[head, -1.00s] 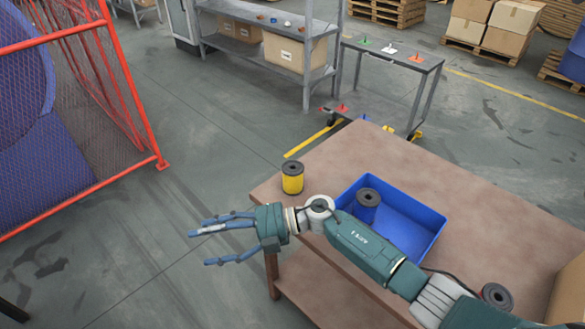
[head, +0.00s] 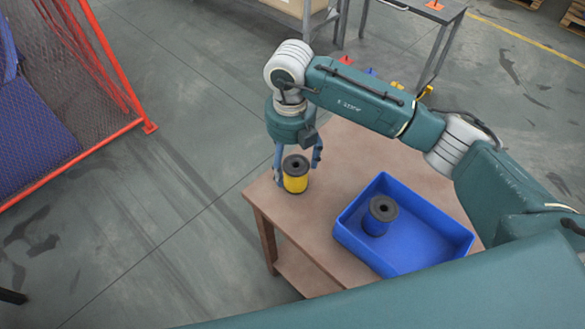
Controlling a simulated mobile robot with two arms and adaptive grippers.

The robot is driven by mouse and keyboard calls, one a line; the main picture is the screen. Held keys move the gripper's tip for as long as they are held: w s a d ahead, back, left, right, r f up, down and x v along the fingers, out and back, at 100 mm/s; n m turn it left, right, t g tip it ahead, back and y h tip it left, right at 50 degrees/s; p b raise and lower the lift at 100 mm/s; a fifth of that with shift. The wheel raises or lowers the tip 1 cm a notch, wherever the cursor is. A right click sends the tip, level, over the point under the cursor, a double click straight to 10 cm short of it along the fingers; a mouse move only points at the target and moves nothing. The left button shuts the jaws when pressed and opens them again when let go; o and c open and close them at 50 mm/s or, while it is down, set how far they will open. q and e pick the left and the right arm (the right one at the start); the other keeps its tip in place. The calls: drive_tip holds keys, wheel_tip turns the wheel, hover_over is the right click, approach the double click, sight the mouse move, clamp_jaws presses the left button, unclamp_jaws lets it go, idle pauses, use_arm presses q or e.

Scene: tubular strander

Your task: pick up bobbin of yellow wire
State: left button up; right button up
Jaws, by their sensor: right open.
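The bobbin of yellow wire (head: 296,183) stands upright near the left corner of the brown table (head: 345,150), with dark flanges and a hole in its top. My right gripper (head: 297,170) points down at it from above and behind. The gripper is open, with a blue finger to the left of the bobbin and another to the right. Whether the fingers touch the bobbin cannot be told. My left gripper is not in view.
A blue bin (head: 425,258) stands on the table to the right, with a blue bobbin (head: 377,222) upright in it. A red-framed mesh fence (head: 108,60) stands at the left. A grey trolley (head: 440,15) is behind the table.

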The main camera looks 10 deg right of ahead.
sight(292, 167)
drive_tip(key=shift+s+f, duration=0.15)
drive_tip(key=shift+f, duration=0.8)
drive_tip(key=shift+f+p, duration=0.5)
drive_tip(key=shift+f, duration=0.1)
drive_tip(key=f, duration=0.1)
drive_tip(key=f+p, duration=0.1)
drive_tip(key=f, duration=0.1)
drive_tip(key=shift+w+d+f, duration=0.2)
drive_tip(key=shift+d+f, duration=0.05)
drive_tip(key=shift+f, duration=0.5)
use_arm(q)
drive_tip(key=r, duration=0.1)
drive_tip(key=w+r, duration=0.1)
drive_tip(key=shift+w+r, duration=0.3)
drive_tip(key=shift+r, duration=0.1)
use_arm(e)
drive_tip(key=shift+c, duration=0.3)
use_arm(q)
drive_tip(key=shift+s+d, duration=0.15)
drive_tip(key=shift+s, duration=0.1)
use_arm(e)
drive_tip(key=c, duration=1.5)
drive_tip(key=shift+r, duration=0.1)
